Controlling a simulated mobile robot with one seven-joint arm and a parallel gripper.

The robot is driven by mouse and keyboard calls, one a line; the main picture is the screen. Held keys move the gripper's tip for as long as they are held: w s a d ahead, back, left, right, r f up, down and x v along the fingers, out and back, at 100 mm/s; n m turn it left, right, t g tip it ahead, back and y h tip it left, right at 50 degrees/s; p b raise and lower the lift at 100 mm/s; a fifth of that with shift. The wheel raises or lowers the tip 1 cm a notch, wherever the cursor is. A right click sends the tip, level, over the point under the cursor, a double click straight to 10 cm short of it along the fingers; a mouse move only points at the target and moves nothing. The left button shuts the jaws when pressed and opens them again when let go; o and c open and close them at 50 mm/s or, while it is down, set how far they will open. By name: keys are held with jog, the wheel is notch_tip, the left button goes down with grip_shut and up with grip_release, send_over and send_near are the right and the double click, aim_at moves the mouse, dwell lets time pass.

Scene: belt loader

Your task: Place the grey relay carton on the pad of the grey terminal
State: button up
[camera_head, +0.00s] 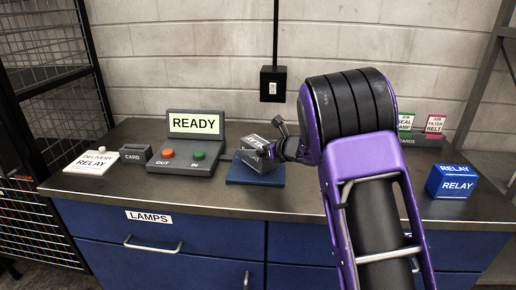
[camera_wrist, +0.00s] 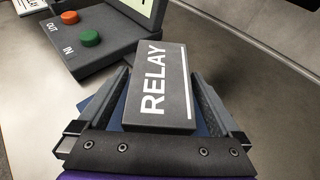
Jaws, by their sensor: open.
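The grey relay carton (camera_head: 257,163) sits on the blue pad (camera_head: 236,179) at the right side of the grey terminal (camera_head: 186,159). In the wrist view, the carton (camera_wrist: 158,88) shows its white RELAY label, and parts of the blue pad (camera_wrist: 203,128) show beside it. My gripper (camera_head: 273,147) is at the carton, coming from the right. In the wrist view, my gripper (camera_wrist: 160,105) is open, with one finger on each side of the carton. Whether the carton's underside lies fully flat on the pad is hidden.
The terminal's screen (camera_head: 194,123) reads READY; its base has an orange OUT button (camera_head: 168,153) and a green IN button (camera_head: 199,155). A white delivery relay box (camera_head: 92,163) and card holder (camera_head: 135,153) stand left. A blue relay box (camera_head: 452,182) stands right. The front counter is clear.

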jog(key=v, duration=1.2)
jog(key=shift+r, duration=0.1)
